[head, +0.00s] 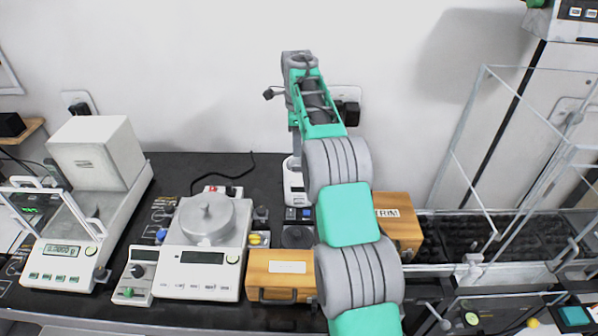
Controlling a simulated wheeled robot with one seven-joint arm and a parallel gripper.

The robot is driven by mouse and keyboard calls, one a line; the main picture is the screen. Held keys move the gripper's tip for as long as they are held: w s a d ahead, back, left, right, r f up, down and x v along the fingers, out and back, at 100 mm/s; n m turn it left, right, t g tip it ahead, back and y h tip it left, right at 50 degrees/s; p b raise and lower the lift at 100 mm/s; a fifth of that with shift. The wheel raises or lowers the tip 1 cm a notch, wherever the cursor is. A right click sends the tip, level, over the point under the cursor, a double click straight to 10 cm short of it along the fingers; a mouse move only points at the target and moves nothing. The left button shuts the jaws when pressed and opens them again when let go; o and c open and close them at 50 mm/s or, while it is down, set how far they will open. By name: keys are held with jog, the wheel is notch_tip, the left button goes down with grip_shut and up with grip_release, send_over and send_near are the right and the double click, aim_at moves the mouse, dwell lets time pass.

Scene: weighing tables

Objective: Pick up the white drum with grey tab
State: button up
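I cannot pick out a white drum with a grey tab in the head view; it may be small or hidden behind my arm. My teal and grey arm rises from the bottom right to a bend at the upper middle. From there its end seems to drop to a white body that looks like my gripper (297,208), low over the back of the dark bench (175,168). The fingers are too small and dark to tell open from shut, and nothing held can be made out.
A scale with a round silver pan (207,218) stands left of centre. A balance with a white box (96,152) is at far left. Wooden boxes (278,269) stand beside and behind my arm. A clear-walled frame (483,120) is at right. Small coloured parts (258,239) crowd the middle.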

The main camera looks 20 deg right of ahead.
aim_at(299, 172)
jog(key=shift+w+d+f, duration=0.1)
jog(key=shift+d+f, duration=0.05)
jog(key=shift+f, duration=0.25)
jog(key=f, duration=0.2)
jog(key=f+p, duration=0.1)
jog(key=f, duration=0.4)
jog(key=shift+d+f, duration=0.1)
jog(key=shift+d, duration=0.15)
jog(key=shift+c, duration=0.4)
grip_shut()
